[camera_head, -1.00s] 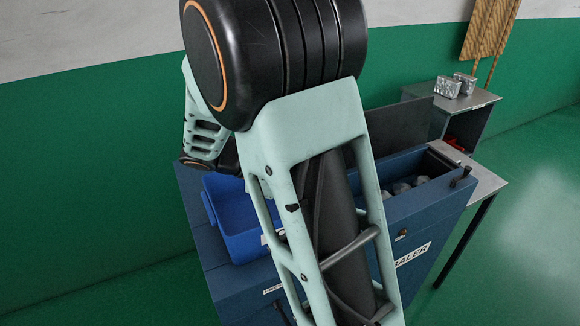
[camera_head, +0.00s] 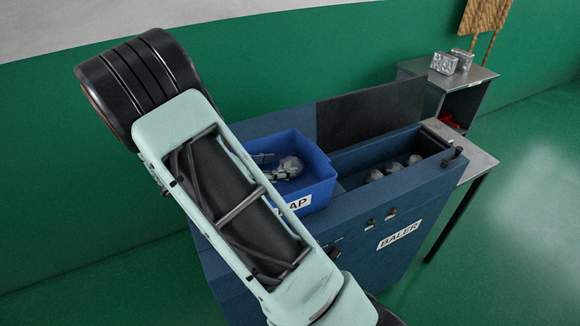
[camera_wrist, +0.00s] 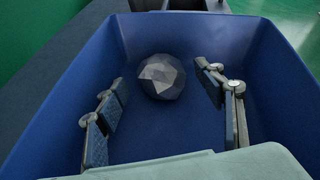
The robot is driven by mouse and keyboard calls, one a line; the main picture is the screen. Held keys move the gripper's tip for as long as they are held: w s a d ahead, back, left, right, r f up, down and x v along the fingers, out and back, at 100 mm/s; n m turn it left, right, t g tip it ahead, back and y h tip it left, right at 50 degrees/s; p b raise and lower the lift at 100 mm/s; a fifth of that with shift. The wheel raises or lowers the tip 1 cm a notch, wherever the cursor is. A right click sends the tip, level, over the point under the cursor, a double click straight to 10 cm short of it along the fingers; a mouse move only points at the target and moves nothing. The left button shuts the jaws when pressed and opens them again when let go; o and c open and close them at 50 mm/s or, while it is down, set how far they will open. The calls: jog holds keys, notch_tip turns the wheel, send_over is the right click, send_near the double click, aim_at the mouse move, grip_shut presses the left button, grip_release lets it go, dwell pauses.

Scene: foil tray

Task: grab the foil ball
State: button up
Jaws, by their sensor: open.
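The foil ball (camera_wrist: 162,77) is a grey, faceted ball on the floor of the blue scrap bin (camera_wrist: 70,70), towards its far wall in the wrist view. In the head view the ball (camera_head: 291,166) shows inside the bin (camera_head: 318,187). My gripper (camera_wrist: 164,95) is open inside the bin, one finger to the left and one to the right. The ball lies between and slightly beyond the fingertips, with a visible gap on each side. In the head view only the fingertips (camera_head: 266,166) show beside the ball; my arm hides the rest.
The bin stands on the dark blue baler (camera_head: 385,222), its walls close around my fingers. Right of it is an open baler chamber with several grey lumps (camera_head: 394,169) and a raised dark lid (camera_head: 370,112). Foil blocks (camera_head: 450,61) sit on a side shelf.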

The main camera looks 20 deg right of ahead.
aim_at(306, 165)
jog(key=x, duration=0.5)
jog(key=shift+d+p, duration=0.3)
jog(key=shift+p, duration=0.05)
jog(key=shift+d+f, duration=0.3)
jog(key=shift+d, duration=0.05)
jog(key=shift+f, duration=0.1)
jog(key=shift+c, duration=0.6)
jog(key=shift+s, duration=0.15)
jog(key=c, duration=1.1)
